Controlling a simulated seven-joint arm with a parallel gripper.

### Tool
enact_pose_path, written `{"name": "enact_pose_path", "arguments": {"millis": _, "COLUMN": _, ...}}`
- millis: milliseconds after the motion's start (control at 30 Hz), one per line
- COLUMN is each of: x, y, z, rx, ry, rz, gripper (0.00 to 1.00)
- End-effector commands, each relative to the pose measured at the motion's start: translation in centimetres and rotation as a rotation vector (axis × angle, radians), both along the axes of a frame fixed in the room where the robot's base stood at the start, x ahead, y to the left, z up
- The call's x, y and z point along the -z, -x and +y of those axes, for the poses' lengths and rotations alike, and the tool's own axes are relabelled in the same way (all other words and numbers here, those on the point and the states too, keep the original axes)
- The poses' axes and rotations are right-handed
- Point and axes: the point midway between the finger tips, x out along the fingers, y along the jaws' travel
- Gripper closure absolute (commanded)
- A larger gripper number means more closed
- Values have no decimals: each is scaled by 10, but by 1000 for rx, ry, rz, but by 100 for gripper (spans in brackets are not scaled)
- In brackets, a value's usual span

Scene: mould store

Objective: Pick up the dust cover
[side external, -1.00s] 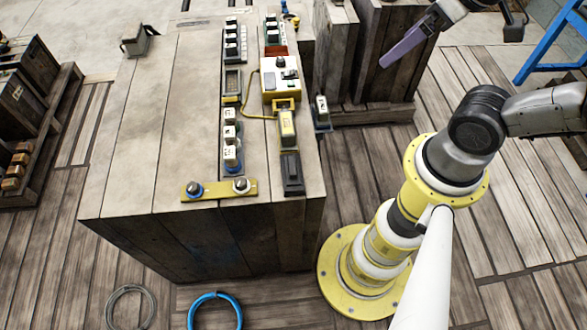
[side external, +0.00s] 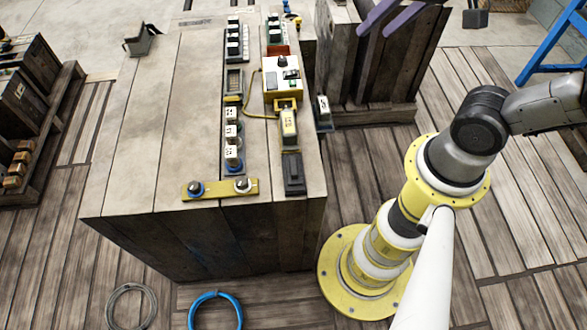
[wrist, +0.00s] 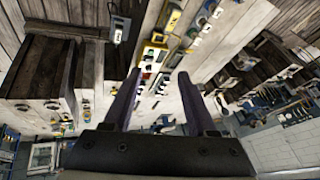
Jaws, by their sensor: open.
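I cannot tell for certain which thing is the dust cover. A dark grey block-like piece with a raised top (side external: 293,174) lies near the front right corner of the wooden bench top and may be it. A grey box-like piece (side external: 143,42) at the back left of the bench is another possibility. My gripper (side external: 376,31) has long purple fingers and is at the top edge of the side view, right of the bench and well apart from both pieces. In the wrist view my gripper (wrist: 159,74) is open, with nothing between its fingers.
On the bench (side external: 150,120) are a yellow control box (side external: 283,84), a yellow switch (side external: 289,122), white blocks (side external: 232,153) in a rail and a yellow bracket (side external: 220,189). Dark wooden crates (side external: 375,70) stand behind. The bench's left side is largely clear.

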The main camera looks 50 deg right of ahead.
Motion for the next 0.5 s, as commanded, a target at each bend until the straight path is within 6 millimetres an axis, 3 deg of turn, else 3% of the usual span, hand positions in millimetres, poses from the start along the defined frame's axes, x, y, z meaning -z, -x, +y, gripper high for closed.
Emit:
{"name": "enact_pose_path", "arguments": {"millis": 167, "x": 29, "y": -54, "z": 33, "rx": 201, "ry": -140, "rz": 142, "gripper": 43}}
{"name": "enact_pose_path", "arguments": {"millis": 300, "x": 70, "y": -83, "z": 69, "rx": 302, "ry": -174, "rz": 270, "gripper": 43}}
{"name": "enact_pose_path", "arguments": {"millis": 500, "x": 134, "y": -91, "z": 114, "rx": 301, "ry": -114, "rz": 427, "gripper": 43}}
